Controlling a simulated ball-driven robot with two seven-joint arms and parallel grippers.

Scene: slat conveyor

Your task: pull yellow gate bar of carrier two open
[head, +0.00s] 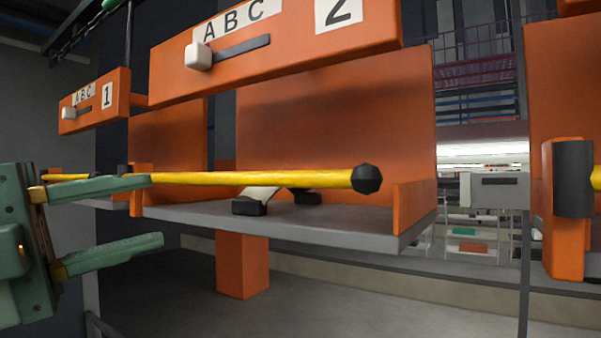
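The yellow gate bar (250,178) of carrier two runs level across the carrier's front, from an orange post (141,200) at the left to a black knob (367,178) at its right end. The carrier has a grey shelf (330,224), an orange back and a sign with number 2 (339,11). My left gripper (156,210) is open and empty at the left. Its upper finger overlaps the bar's left part in the picture; I cannot tell if they touch. Its lower finger is below the shelf's edge in the picture. My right gripper is not in view.
A white-and-black item (262,202) lies on the shelf, partly behind the bar. Carrier one's sign (94,102) hangs at the left. At the right stands another orange post with a dark cylinder (573,178).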

